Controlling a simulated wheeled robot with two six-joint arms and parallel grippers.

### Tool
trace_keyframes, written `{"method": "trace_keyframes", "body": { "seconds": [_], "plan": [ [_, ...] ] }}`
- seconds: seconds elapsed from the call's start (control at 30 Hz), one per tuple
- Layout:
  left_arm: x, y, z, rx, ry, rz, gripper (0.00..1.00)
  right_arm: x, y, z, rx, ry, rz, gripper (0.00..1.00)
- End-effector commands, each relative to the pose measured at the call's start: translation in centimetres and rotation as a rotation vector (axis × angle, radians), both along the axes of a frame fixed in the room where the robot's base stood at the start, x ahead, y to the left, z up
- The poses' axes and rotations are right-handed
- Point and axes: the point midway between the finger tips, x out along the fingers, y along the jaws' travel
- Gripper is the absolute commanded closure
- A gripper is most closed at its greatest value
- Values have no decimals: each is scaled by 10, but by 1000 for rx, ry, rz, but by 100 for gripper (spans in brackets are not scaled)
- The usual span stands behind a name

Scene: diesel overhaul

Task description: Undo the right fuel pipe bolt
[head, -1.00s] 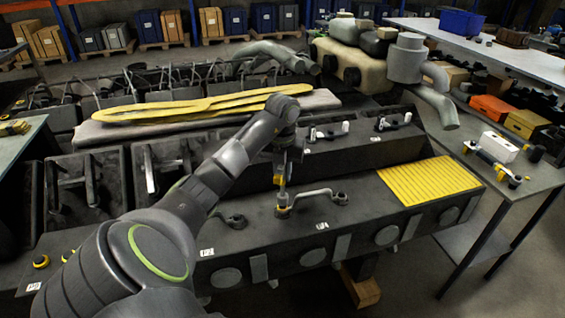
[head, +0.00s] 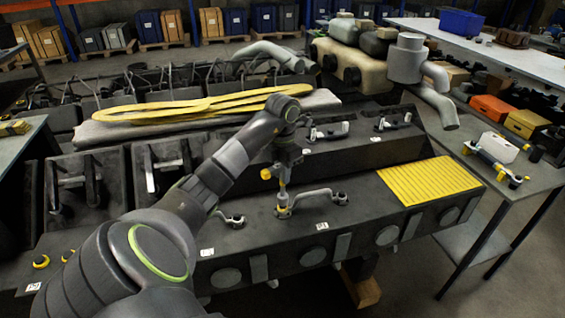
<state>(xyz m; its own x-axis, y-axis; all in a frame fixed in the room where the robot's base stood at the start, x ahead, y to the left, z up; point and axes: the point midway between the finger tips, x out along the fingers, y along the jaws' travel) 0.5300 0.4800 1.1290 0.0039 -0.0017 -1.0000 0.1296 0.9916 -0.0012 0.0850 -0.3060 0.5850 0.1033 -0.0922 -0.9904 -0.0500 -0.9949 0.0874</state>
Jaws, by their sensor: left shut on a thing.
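A short grey fuel pipe (head: 312,192) lies on the dark engine top, with a round fitting at each end. The right-end fitting (head: 340,199) is uncovered. My left gripper (head: 284,168) comes down over the left-end fitting (head: 283,211). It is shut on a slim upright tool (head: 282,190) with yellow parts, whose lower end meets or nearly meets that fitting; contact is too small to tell. The bolt head under the tool is hidden. My right gripper is out of view.
A yellow gridded mat (head: 428,181) lies on the engine to the right. A small dark fitting (head: 235,220) sits left of the pipe. Yellow slings (head: 200,105) lie behind my arm. A side table (head: 480,190) with tools stands at right.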

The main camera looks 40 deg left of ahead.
Motion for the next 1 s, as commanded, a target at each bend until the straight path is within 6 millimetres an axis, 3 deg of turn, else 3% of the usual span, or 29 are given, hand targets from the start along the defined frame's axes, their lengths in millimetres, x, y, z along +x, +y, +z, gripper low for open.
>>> {"method": "trace_keyframes", "body": {
  "seconds": [1.0],
  "plan": [
    [0,0,1,2,-1,-701,100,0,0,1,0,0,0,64]
  ]
}}
